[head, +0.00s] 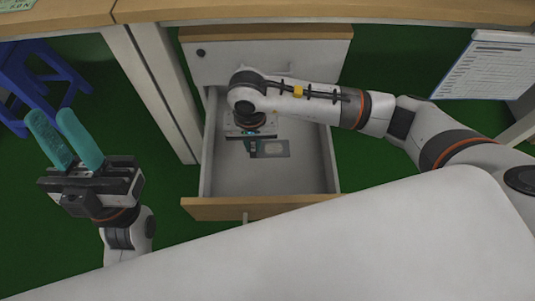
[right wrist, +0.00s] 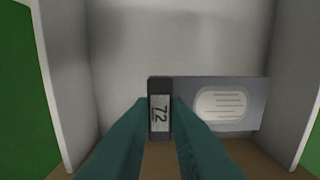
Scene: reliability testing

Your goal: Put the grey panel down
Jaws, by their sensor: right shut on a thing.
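The grey panel (head: 280,149) is inside the open drawer (head: 225,178), below my right gripper (head: 253,149). In the right wrist view the panel (right wrist: 253,105) carries a white oval label and has a dark upright block marked 72 (right wrist: 160,108) at its left end. The teal fingers of my right gripper (right wrist: 160,112) are shut on this block. Whether the panel touches the drawer floor I cannot tell. My left gripper (head: 51,116) is open and empty at the far left, outside the drawer, fingers pointing up.
The drawer's wooden front edge (head: 270,206) and its pale side walls surround the right gripper. A desk top (head: 330,10) runs above the drawer. A blue stool (head: 42,72) stands at the far left, and a printed sheet (head: 487,68) hangs at the upper right.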

